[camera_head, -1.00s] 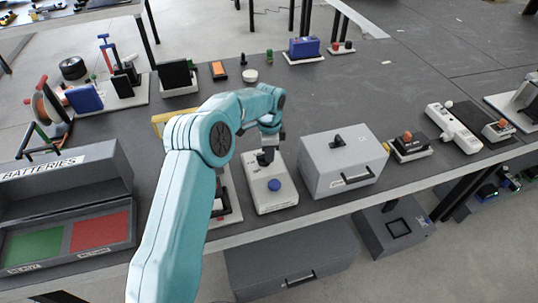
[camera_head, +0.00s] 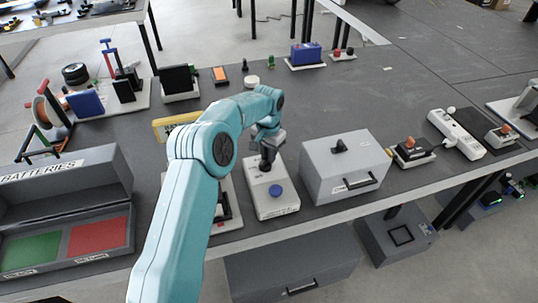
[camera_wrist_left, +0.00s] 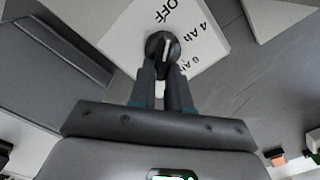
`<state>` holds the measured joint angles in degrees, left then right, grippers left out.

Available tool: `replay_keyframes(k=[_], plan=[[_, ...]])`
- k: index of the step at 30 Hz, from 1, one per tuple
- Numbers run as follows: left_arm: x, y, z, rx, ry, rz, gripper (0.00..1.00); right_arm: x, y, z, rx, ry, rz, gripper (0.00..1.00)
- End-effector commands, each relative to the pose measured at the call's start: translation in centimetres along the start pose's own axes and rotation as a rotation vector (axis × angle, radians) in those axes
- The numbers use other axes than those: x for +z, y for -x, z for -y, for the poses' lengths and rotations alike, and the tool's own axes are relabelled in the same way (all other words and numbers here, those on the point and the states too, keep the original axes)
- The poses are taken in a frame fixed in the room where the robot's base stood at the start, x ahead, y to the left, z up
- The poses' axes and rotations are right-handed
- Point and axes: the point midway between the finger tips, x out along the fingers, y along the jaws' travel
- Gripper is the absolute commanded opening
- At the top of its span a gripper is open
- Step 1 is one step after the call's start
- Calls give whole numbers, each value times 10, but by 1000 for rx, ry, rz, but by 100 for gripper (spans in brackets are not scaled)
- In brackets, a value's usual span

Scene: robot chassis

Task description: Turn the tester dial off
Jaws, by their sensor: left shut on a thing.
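The tester (camera_head: 262,207) is a white box with a blue button (camera_head: 276,190), standing near the table's front edge left of a grey box. Its black dial (camera_wrist_left: 160,42) shows in the wrist view, with a white pointer line and printed marks OFF, 4 Ah and 6 Ah around it. I cannot tell for sure which mark the pointer meets. My left gripper (camera_head: 268,158) is over the tester's far end, and its two fingers (camera_wrist_left: 164,72) are shut on the dial. My right gripper is not in view.
The grey box (camera_head: 318,180) with a handle stands close to the tester's right. A battery bin (camera_head: 124,178) with green and red sections is at the left. Several devices line the table's back and right. Bare table (camera_head: 340,95) lies behind the grey box.

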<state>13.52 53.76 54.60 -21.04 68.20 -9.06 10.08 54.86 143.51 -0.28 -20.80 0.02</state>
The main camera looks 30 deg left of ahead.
Motion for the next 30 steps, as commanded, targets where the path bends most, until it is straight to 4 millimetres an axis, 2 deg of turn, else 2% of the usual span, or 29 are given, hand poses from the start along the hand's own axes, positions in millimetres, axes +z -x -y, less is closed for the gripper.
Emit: replay_keyframes(k=[10, 26, 27, 28, 30], plan=[[-1, 1, 2, 1, 125, -4, 0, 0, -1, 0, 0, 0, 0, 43], [-1, 1, 2, 0, 146, -5, 0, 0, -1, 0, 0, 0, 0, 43], [-1, 1, 2, 0, 146, -5, 30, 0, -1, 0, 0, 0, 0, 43], [-1, 1, 2, 0, 146, -5, 40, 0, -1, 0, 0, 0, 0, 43], [-1, 1, 2, 0, 145, -4, 43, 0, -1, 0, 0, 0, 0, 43]])
